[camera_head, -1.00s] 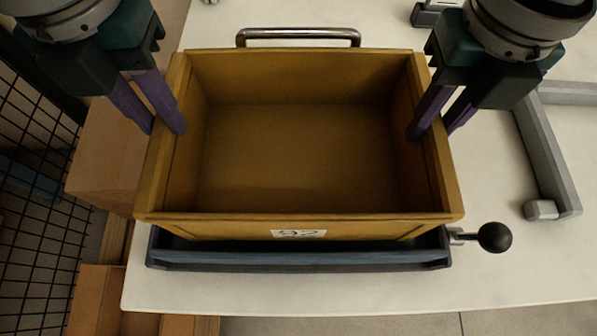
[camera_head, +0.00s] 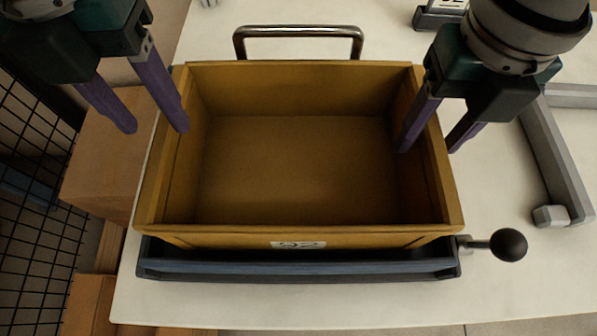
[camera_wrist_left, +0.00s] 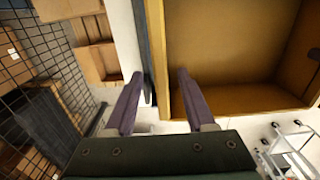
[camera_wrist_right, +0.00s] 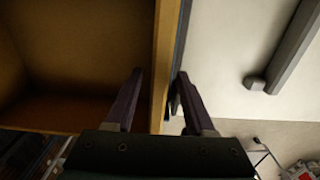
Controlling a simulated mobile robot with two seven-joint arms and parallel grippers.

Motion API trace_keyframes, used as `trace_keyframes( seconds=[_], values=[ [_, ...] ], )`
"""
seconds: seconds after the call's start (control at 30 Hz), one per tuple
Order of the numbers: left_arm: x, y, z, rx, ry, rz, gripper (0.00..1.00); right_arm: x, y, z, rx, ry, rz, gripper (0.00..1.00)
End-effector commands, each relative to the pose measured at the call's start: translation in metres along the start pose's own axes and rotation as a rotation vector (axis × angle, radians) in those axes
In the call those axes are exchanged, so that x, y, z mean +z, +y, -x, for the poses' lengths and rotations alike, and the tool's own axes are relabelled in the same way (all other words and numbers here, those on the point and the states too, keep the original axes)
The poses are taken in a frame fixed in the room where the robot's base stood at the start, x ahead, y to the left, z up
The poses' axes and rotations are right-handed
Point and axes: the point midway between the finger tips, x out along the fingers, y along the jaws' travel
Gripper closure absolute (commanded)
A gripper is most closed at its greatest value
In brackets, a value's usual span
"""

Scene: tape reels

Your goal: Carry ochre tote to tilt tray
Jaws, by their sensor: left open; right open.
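The ochre tote (camera_head: 300,238) is an empty open box with a number label on its front wall. It rests on the dark blue tilt tray (camera_head: 300,266), whose front lip shows below it. My left gripper (camera_head: 158,128) is open at the tote's left wall, with one finger on the inner side and one outside. In the left wrist view the left gripper (camera_wrist_left: 155,95) straddles the tote wall (camera_wrist_left: 176,95). My right gripper (camera_head: 427,150) is open, its fingers on both sides of the right wall; the right wrist view shows this gripper too (camera_wrist_right: 158,90).
A metal handle bar (camera_head: 298,32) stands behind the tote. A black knob lever (camera_head: 508,244) sticks out at the tray's right. A grey frame (camera_head: 550,160) lies on the white table at right. Cardboard boxes (camera_head: 105,160) and a black wire mesh (camera_head: 35,200) are at left.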

Motion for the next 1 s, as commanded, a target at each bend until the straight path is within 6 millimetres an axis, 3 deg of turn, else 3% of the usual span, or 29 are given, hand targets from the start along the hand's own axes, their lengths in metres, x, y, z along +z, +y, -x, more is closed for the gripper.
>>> trace_keyframes(
  seconds=[0.3,0.57,0.67,1.0],
  values=[
    [0.001,0.001,0.070,0.002,-0.006,-0.001,0.45,0.000,0.000,0.000,0.001,0.000,0.000,0.45],
    [0.000,0.001,0.094,0.003,-0.001,0.001,0.45,0.001,0.001,0.004,0.002,-0.002,0.000,0.45],
    [0.000,0.001,0.095,0.003,-0.001,0.001,0.45,0.001,0.001,0.017,0.003,-0.004,0.002,0.45],
    [0.000,0.001,0.095,0.003,0.000,0.001,0.45,0.001,0.001,0.091,0.003,-0.006,0.002,0.45]
  ],
)
